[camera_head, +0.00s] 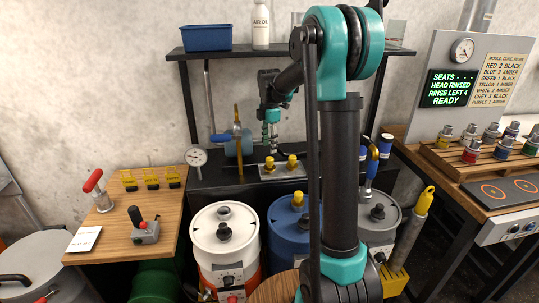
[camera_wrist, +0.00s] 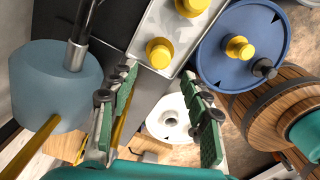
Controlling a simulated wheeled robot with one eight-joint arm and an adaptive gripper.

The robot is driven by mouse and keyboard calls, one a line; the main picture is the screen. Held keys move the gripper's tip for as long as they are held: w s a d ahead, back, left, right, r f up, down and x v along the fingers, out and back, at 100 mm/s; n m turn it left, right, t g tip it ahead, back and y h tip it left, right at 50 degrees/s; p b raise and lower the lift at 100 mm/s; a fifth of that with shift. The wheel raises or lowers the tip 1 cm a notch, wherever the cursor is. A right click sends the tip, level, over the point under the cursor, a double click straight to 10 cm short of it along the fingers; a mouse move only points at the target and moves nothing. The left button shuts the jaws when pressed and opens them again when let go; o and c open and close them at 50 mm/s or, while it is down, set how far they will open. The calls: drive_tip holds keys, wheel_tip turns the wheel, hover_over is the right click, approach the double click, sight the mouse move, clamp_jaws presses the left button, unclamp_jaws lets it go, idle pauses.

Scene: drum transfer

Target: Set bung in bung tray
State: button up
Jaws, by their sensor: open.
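The bung tray (camera_head: 281,171) is a pale metal tray on the dark bench. Two yellow bungs (camera_head: 269,163) stand in it; the tray (camera_wrist: 160,23) and bungs (camera_wrist: 159,53) also show at the top of the wrist view. Another yellow fitting or bung (camera_head: 297,200) stands on top of the blue drum (camera_head: 281,219). My gripper (camera_head: 270,133) is above the tray, fingers pointing down. In the wrist view my gripper (camera_wrist: 160,82) is open, with nothing between its green-padded fingers. The nearer tray bung appears just beyond the fingertips, apart from them.
A white drum (camera_head: 213,238) and grey drum (camera_head: 383,232) stand on either side of the blue one. A blue-grey vessel (camera_wrist: 65,80) is close to my left finger. A shelf (camera_head: 230,51) hangs above the bench. My arm hides part of the scene.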

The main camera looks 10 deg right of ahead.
sight(270, 158)
wheel_tip(270, 158, up, 4)
drive_tip(key=s+d+f+m+t, duration=0.1)
drive_tip(key=s+f+m, duration=0.4)
drive_tip(key=s, duration=0.5)
drive_tip(key=s+d+f+m+t, duration=0.1)
drive_tip(key=s+d+f+m, duration=0.1)
drive_tip(key=s+f+m, duration=0.3)
drive_tip(key=s+d+f+m+t, duration=0.1)
drive_tip(key=s+f+m, duration=0.4)
drive_tip(key=s+m, duration=0.6)
drive_tip(key=shift+s+d+f+t, duration=0.15)
drive_tip(key=shift+s+t, duration=0.15)
drive_tip(key=shift+s, duration=0.95)
drive_tip(key=shift+s+d+f+t, duration=0.15)
drive_tip(key=shift+s+t, duration=0.15)
drive_tip(key=shift+s, duration=0.95)
drive_tip(key=shift+s+m, duration=0.1)
drive_tip(key=shift+m, duration=0.2)
